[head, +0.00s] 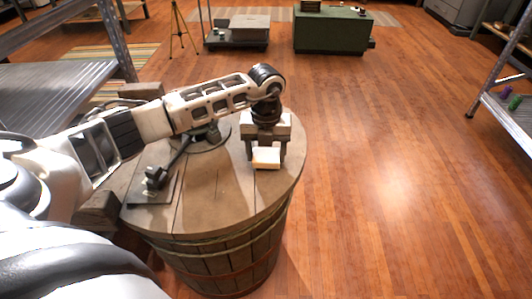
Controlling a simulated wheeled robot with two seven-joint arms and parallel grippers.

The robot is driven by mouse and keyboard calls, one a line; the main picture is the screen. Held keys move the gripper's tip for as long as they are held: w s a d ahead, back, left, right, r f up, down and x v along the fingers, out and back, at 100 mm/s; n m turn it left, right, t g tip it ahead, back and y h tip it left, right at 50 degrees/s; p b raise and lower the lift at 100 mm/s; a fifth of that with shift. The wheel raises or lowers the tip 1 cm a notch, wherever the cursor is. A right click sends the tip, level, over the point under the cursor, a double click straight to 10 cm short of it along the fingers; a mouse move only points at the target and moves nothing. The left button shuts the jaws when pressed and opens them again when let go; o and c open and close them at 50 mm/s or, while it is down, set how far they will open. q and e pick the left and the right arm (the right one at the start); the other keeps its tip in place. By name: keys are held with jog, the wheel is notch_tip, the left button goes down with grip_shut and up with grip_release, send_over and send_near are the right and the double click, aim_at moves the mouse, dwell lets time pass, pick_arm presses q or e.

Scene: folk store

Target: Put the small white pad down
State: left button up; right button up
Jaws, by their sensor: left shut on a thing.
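The small white pad (266,158) is between the fingers of my left gripper (265,156), over the right side of a round wooden barrel top (225,200). My left gripper points down and is shut on the pad. I cannot tell whether the pad touches the barrel top or hangs just above it. My right gripper is not in view.
A dark plate with a black jointed piece (156,179) lies on the barrel's left side. A round dark object stands behind my left forearm, partly hidden. Metal shelves (60,90) are at the left. Open wooden floor (400,180) lies to the right.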

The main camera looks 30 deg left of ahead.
pick_arm(q)
jog(key=shift+f, duration=0.3)
jog(key=shift+f, duration=0.2)
jog(key=o, duration=0.9)
